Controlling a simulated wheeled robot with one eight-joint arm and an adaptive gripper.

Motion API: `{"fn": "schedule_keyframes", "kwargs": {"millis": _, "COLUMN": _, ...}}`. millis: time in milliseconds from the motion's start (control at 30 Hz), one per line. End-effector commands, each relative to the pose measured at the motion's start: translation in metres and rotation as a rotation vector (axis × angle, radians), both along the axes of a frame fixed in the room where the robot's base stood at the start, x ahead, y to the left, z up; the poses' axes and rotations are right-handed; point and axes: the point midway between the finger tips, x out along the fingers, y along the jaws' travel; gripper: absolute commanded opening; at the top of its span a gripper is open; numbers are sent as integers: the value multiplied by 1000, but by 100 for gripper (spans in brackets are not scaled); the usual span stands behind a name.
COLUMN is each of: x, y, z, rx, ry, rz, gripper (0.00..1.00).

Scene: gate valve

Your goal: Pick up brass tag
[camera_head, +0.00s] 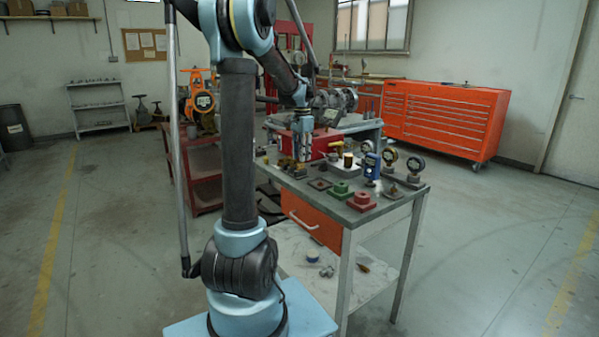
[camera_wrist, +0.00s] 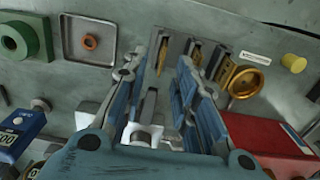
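Several brass tags stand on edge in a grey slotted holder in the wrist view. The left tag (camera_wrist: 162,56) lies ahead of the gap between my fingers, the middle tag (camera_wrist: 195,53) is just right of it, and another tag (camera_wrist: 223,70) is at the right. My gripper (camera_wrist: 168,78) has blue fingers spread apart, with nothing visibly clamped between them. In the head view my gripper (camera_head: 302,150) points down over the workbench (camera_head: 352,216). It is close above the holder; whether a finger touches a tag cannot be told.
A round brass piece (camera_wrist: 245,80) stands right of the holder, near a red box (camera_wrist: 265,140). A grey tray (camera_wrist: 88,40) with an orange ring and a green block (camera_wrist: 28,35) lie left. Gauges (camera_head: 415,164) stand at the bench's right end.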

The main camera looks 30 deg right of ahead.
Motion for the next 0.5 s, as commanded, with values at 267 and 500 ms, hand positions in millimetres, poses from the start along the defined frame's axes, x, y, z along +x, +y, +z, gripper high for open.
{"fn": "schedule_keyframes", "kwargs": {"millis": 267, "x": 3, "y": -2, "z": -32, "rx": 0, "ry": 0, "rz": 0, "gripper": 27}}
{"fn": "schedule_keyframes", "kwargs": {"millis": 500, "x": 3, "y": -1, "z": -36, "rx": 0, "ry": 0, "rz": 0, "gripper": 27}}
